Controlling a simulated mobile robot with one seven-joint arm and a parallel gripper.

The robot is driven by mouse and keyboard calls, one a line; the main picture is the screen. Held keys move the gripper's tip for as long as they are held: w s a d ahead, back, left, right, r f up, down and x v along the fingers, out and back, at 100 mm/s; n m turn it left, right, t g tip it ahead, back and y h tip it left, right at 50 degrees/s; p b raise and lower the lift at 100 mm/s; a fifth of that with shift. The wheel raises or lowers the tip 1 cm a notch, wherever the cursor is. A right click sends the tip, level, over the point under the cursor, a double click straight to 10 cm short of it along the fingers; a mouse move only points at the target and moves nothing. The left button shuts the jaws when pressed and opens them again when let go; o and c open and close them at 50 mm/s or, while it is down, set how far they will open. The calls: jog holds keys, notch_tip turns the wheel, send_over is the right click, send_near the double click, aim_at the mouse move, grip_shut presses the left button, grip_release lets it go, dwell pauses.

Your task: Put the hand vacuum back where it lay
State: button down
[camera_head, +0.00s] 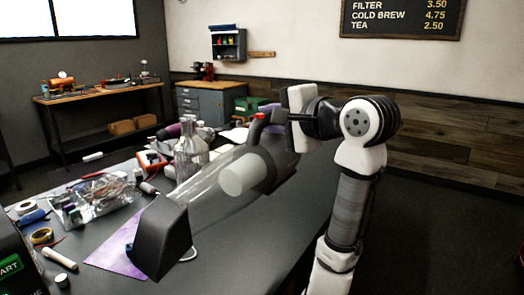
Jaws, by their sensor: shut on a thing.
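The hand vacuum (222,190) has a clear body with a white filter inside, a dark nozzle end at lower left and a dark handle with a red part at upper right. It is tilted, nozzle down, over the grey table. My gripper (291,118) is shut on the handle end of the vacuum, at the right of the view. The fingertips are mostly hidden behind the handle. I cannot tell whether the nozzle touches the table or hangs just above it.
A purple sheet (112,257) lies partly behind the nozzle. Glass bottles (188,150), a clear bag of parts (97,196), tape rolls (41,236) and small tools crowd the table's left and back. The table's right front (265,240) is bare.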

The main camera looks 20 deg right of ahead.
notch_tip(320, 180, down, 19)
jog(key=shift+w+p, duration=0.15)
jog(key=shift+p, duration=0.2)
dwell(0.3)
jog(key=shift+d, duration=0.1)
jog(key=c, duration=1.6)
grip_release()
jog(key=shift+f, duration=0.2)
jog(key=shift+c, duration=0.2)
jog(key=o, duration=0.4)
jog(key=b+v, duration=0.2)
jog(key=v, duration=1)
jog(key=shift+r, duration=0.1)
